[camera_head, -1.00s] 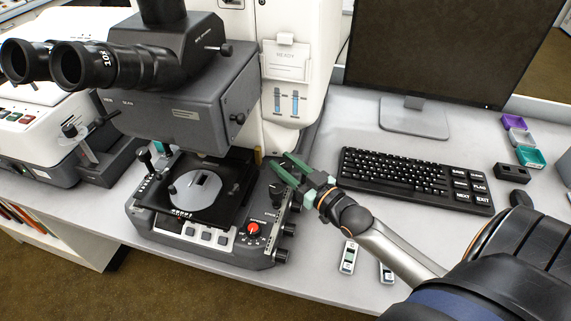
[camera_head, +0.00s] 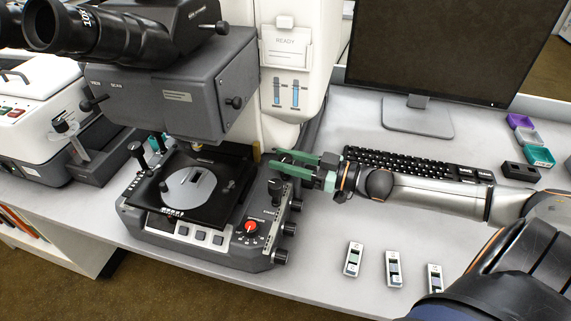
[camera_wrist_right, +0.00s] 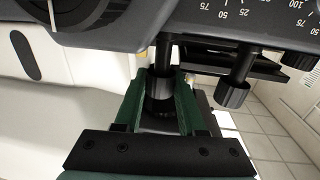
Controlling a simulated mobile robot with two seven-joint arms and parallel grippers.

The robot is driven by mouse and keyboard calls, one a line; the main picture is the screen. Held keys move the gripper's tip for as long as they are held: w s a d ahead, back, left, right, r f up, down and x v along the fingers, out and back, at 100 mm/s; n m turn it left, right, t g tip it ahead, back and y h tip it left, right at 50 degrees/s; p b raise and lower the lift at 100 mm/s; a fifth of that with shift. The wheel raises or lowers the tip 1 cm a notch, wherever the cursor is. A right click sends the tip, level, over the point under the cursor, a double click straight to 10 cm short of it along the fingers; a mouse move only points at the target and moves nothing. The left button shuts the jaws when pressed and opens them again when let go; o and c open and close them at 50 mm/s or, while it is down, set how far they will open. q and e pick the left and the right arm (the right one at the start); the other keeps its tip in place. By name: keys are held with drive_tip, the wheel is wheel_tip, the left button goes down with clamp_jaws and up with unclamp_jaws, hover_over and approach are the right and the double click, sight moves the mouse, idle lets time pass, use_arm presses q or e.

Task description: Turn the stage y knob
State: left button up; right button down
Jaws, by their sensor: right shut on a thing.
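The microscope stage (camera_head: 150,208) is a black plate with a grey round insert, on the dark base under the microscope head. My right gripper (camera_head: 278,163) has green fingers and reaches in from the right, at the back right of the stage. In the right wrist view, its fingers (camera_wrist_right: 160,100) are on both sides of a black cylindrical knob (camera_wrist_right: 160,88), shut on it. I take this as the stage y knob; no label on it is readable. In the head view the fingers hide it. A second black knob (camera_wrist_right: 232,94) hangs beside it, apart from the fingers. My left gripper is not in view.
Several black side knobs (camera_head: 290,229) stick out from the base's right side, near a red dial (camera_head: 251,226). A keyboard (camera_head: 400,162) lies behind my right forearm. Small slide-like pieces (camera_head: 353,259) lie on the table front. The table between them and the base is clear.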

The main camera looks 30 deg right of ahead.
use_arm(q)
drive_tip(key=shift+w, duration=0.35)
use_arm(e)
drive_tip(key=shift+y, duration=0.3)
drive_tip(key=c, duration=0.5)
unclamp_jaws()
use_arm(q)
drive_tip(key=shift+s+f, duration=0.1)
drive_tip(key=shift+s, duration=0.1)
